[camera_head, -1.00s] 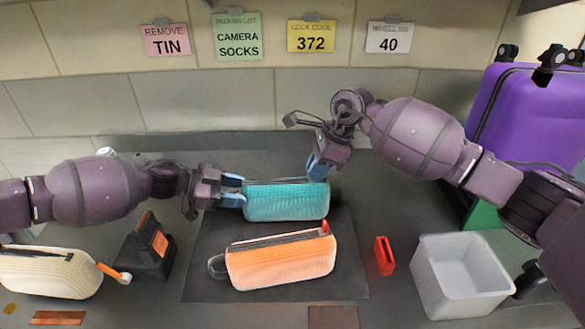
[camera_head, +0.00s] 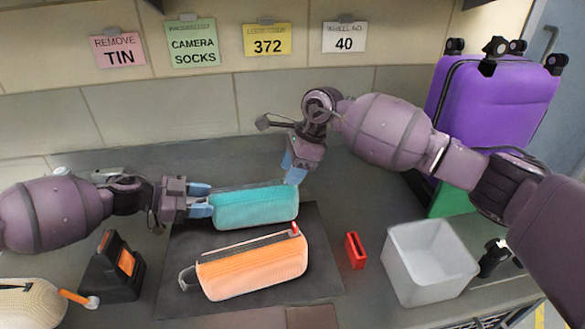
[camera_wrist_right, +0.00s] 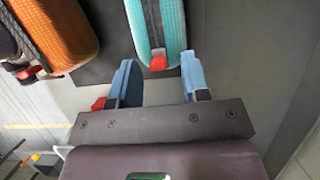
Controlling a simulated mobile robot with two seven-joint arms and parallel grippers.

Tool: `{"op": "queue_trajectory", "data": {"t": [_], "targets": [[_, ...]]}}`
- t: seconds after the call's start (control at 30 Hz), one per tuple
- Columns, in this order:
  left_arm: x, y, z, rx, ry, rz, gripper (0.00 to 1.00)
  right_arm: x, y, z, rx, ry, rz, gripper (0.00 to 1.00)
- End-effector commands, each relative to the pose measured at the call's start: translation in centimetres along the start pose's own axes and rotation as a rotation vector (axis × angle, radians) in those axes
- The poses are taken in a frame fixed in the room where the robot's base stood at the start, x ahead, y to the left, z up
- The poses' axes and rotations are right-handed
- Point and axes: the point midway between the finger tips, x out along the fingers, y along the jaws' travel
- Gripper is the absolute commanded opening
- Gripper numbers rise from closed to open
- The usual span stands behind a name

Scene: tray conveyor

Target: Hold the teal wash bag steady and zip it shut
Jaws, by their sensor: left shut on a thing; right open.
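The teal wash bag (camera_head: 255,209) lies at the back of the dark mat. It also shows in the right wrist view (camera_wrist_right: 176,30), with a red zip pull (camera_wrist_right: 158,64) at its near end. My left gripper (camera_head: 210,203) is shut on the bag's left end. My right gripper (camera_head: 295,174) is open above the bag's right end. In the right wrist view its fingertips (camera_wrist_right: 158,60) stand apart on either side of the red pull, without visible contact. How far the zip is open is hard to tell.
An orange bag (camera_head: 252,270) lies in front on the mat (camera_head: 325,262). A red block (camera_head: 355,250) and a white bin (camera_head: 432,287) stand right, a purple suitcase (camera_head: 492,105) behind. A black holder (camera_head: 112,282) and cream bag (camera_head: 28,305) are left.

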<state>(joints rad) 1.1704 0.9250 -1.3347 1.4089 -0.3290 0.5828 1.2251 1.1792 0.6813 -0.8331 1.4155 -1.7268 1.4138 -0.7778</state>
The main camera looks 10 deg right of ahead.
Motion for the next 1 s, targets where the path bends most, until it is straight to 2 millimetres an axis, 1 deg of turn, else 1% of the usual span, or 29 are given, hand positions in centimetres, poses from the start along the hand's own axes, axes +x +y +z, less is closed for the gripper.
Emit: {"op": "queue_trajectory", "data": {"t": [0.03,0.13,0.23,0.37,0.6,0.7,0.83,1.0], "targets": [[0.0,0.1,0.3,-0.003,-0.004,0.001,0.00,0.1,0.0,0.0,0.000,0.000,0.001,0.43],[0.0,0.1,0.3,-0.003,-0.004,0.001,0.00,-0.3,0.0,0.0,0.000,0.000,0.001,0.43],[0.0,0.1,0.4,-0.004,-0.004,0.000,0.00,-1.3,0.0,0.0,-0.001,0.000,0.000,0.43],[0.0,0.1,0.4,-0.004,-0.004,0.000,0.00,-3.5,-0.1,0.0,-0.001,0.000,-0.003,0.43],[0.0,0.1,0.4,-0.004,-0.004,0.000,0.00,-8.1,0.0,-0.1,0.001,0.001,-0.002,0.43],[0.0,0.1,0.4,-0.004,-0.004,-0.001,0.00,-9.7,0.0,-0.1,0.000,0.000,-0.003,0.43],[0.0,0.1,0.4,-0.004,-0.004,-0.001,0.00,-11.1,0.0,-0.1,0.001,0.000,-0.001,0.43],[0.0,0.1,0.4,-0.004,-0.004,-0.001,0.00,-11.9,0.0,-0.1,0.000,0.000,0.000,0.43]]}}
